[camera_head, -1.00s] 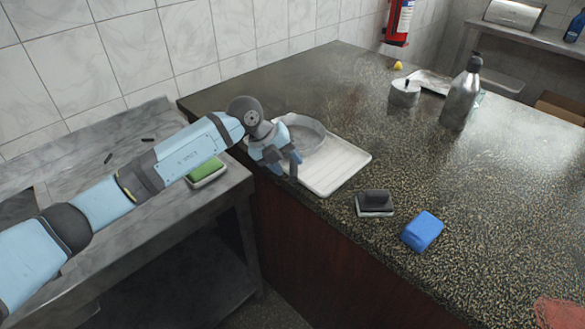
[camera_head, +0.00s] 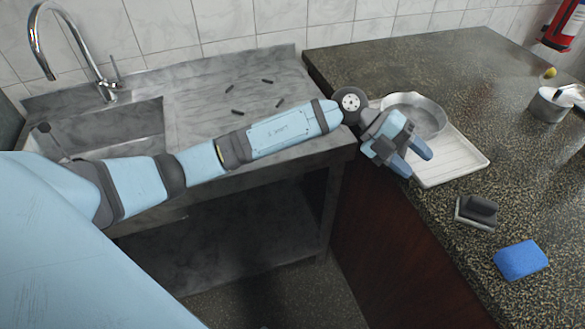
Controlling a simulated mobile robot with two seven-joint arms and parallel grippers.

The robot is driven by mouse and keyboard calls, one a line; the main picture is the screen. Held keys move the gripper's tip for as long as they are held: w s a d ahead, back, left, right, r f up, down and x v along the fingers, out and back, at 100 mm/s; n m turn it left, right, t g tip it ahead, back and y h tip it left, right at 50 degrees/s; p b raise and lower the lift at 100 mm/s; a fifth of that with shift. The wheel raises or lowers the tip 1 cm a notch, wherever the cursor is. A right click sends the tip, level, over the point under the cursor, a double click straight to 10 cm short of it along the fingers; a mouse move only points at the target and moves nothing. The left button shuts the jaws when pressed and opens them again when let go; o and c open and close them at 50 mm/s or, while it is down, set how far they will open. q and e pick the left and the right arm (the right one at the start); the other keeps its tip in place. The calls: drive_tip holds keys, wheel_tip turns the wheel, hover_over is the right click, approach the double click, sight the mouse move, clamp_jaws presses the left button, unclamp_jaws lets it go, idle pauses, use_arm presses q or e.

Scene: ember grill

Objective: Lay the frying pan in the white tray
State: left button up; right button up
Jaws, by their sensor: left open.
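The grey metal frying pan (camera_head: 418,112) lies in the white tray (camera_head: 457,166), in its far left part. The tray rests on the dark speckled counter near its front left edge. My left gripper (camera_head: 417,165) is open and empty at the tray's near left edge, in front of the pan and apart from its bowl. The gripper and wrist cover part of the tray's left side, and the pan's handle cannot be made out. My right gripper is out of view.
A dark scrubber (camera_head: 477,211) and a blue sponge (camera_head: 521,260) lie on the counter (camera_head: 345,66) near its front edge. A metal pot (camera_head: 549,106) stands at the right. A steel sink (camera_head: 105,130) with a tap (camera_head: 100,75) is at the left, with small dark bits on its drainboard.

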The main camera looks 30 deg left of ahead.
use_arm(q)
drive_tip(key=s+d+n+t+h, duration=0.2)
drive_tip(key=s+n+t+h, duration=0.1)
drive_tip(key=s+n+h, duration=0.15)
drive_tip(key=s+a+f+n+t+y, duration=0.4)
drive_tip(key=a+f+n+t+y, duration=0.2)
drive_tip(key=f+n, duration=0.4)
drive_tip(key=s+a+f+n+t+y, duration=0.55)
drive_tip(key=f+n+t, duration=0.2)
drive_tip(key=n, duration=0.55)
drive_tip(key=s+a+f+n+g+y, duration=0.3)
drive_tip(key=s+f+g, duration=0.3)
drive_tip(key=s+f, duration=0.4)
drive_tip(key=shift+s, duration=0.4)
drive_tip(key=shift+a, duration=0.1)
wheel_tip(320, 180, up, 12)
drive_tip(key=p, duration=1.3)
drive_tip(key=shift+a+r, duration=0.15)
drive_tip(key=shift+a, duration=0.2)
drive_tip(key=shift+t, duration=0.25)
